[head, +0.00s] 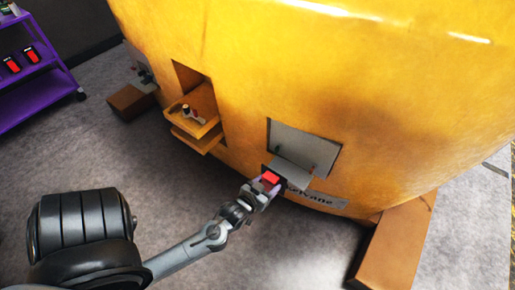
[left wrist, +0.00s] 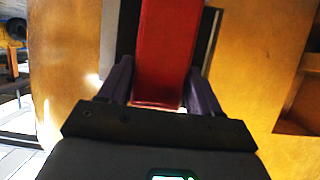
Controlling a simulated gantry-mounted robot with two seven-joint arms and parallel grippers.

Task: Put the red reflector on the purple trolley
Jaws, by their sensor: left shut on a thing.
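The red reflector (head: 270,178) is in my left gripper (head: 268,182), in front of the large yellow casting (head: 350,80). The left wrist view shows the red reflector (left wrist: 160,60) between the two dark purple fingers of my left gripper (left wrist: 160,90), which are shut on it. It is close to a grey plate at an opening in the casting; I cannot tell if they touch. The purple trolley (head: 38,92) stands at the far left edge of the head view, partly cut off, with other red items on its shelf. My right gripper is not in view.
A grey flap (head: 300,140) covers part of a recess in the casting. Left of it, an open recess has a yellow ledge (head: 198,115) with a small part on it. Brown blocks (head: 395,245) stand under the casting. Grey floor (head: 130,165) lies open between casting and trolley.

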